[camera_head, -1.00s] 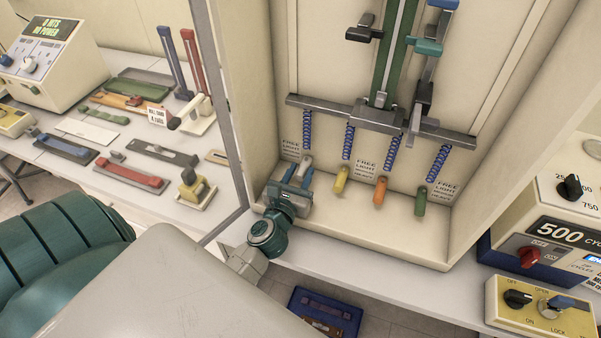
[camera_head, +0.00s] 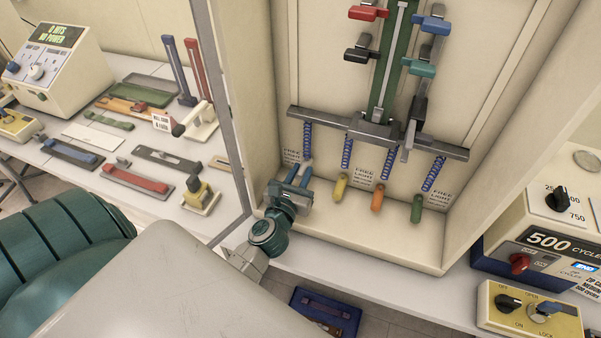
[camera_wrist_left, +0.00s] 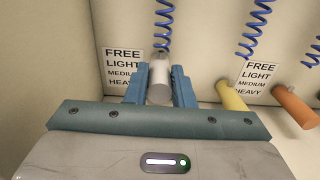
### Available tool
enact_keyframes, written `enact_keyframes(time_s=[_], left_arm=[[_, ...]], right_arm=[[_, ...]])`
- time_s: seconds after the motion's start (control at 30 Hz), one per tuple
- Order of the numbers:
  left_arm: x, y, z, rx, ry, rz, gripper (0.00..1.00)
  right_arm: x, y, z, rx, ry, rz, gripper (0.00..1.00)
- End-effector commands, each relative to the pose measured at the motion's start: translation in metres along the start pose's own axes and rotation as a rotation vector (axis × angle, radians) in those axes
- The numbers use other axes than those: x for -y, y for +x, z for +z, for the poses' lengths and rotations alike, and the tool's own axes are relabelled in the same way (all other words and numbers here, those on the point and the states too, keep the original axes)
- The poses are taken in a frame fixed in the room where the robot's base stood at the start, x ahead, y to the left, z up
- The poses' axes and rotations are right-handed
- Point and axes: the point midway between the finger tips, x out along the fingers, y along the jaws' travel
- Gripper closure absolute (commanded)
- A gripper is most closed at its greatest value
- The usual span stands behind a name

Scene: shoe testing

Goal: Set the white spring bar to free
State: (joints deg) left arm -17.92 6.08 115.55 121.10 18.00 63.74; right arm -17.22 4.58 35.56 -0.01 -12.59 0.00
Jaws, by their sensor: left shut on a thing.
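The white spring bar (camera_wrist_left: 159,76) shows in the wrist view as a short whitish cylinder with a grey end. It sits below a blue coil spring, beside a label reading FREE, LIGHT, MEDIUM, HEAVY (camera_wrist_left: 123,67). My left gripper (camera_wrist_left: 160,88) has its blue fingers on both sides of the bar, shut on it. In the head view my left gripper (camera_head: 292,176) is at the left end of the row of bars in the cabinet, and its fingers mostly hide the white bar. My right gripper is not in view.
To the right stand yellow (camera_head: 340,187), orange (camera_head: 377,200) and green (camera_head: 417,208) bars, each under a blue spring. A grey crossbar (camera_head: 335,120) spans above them. The cabinet's side edge (camera_head: 226,100) is close left of my gripper. A control box (camera_head: 530,307) is at lower right.

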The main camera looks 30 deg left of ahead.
Motion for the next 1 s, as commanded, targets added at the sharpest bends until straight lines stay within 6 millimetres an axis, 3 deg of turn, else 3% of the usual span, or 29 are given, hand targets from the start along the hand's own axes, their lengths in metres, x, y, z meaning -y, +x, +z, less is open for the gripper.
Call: enact_keyframes(time_s=[0.07,0.1,0.2,0.57,1.0], left_arm=[[0.001,0.002,0.007,0.013,0.0,-0.002,1.0],[0.001,0.002,0.007,0.014,0.0,-0.002,0.74],[0.001,0.002,0.006,0.013,0.0,-0.002,0.56],[0.001,-0.004,0.003,0.007,0.0,-0.002,0.56],[0.0,-0.08,-0.001,0.006,0.0,0.0,0.56]], right_arm=[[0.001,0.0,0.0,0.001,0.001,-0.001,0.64],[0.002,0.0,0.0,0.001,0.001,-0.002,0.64],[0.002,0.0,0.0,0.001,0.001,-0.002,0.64],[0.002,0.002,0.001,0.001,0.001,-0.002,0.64],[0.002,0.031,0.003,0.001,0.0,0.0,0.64]])
